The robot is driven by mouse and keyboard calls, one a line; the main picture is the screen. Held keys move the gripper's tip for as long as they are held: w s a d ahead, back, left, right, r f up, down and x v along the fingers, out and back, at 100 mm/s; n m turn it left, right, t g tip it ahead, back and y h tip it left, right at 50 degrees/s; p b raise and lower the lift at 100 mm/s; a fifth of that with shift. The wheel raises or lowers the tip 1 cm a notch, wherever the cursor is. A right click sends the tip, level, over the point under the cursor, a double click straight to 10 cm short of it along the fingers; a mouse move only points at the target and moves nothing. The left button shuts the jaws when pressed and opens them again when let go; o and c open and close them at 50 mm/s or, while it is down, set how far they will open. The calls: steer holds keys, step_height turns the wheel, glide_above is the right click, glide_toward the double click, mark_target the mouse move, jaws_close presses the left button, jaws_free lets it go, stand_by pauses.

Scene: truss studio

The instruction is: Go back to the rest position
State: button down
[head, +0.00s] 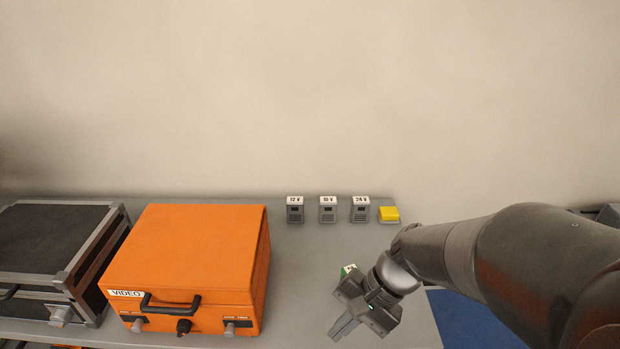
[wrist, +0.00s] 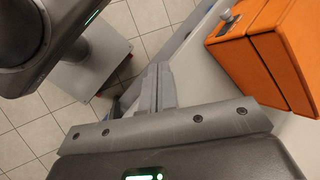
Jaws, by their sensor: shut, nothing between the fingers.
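My gripper (head: 341,331) is in the head view at the lower middle, above the front part of the grey bench top (head: 305,280). It points down and toward the front left, right of the orange case. In the wrist view the two grey fingers of my gripper (wrist: 158,70) lie side by side, shut with nothing between them. A small green and white item (head: 348,269) shows just behind the gripper and is partly hidden by it.
An orange case labelled VIDEO (head: 190,250) stands left of my gripper, with a black case (head: 45,245) farther left. Three grey labelled units (head: 328,210) and a yellow block (head: 389,214) line the back edge. Tiled floor (wrist: 25,130) shows beside the bench.

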steer(key=s+d+r+n+t+h, duration=0.1)
steer(key=d+r+n+t+h, duration=0.5)
steer(key=d+r, duration=0.3)
step_height(320, 180, up, 4)
steer(key=shift+s+d+f+t+h, duration=0.2)
steer(key=shift+t+h, duration=0.2)
steer(key=shift+t, duration=0.3)
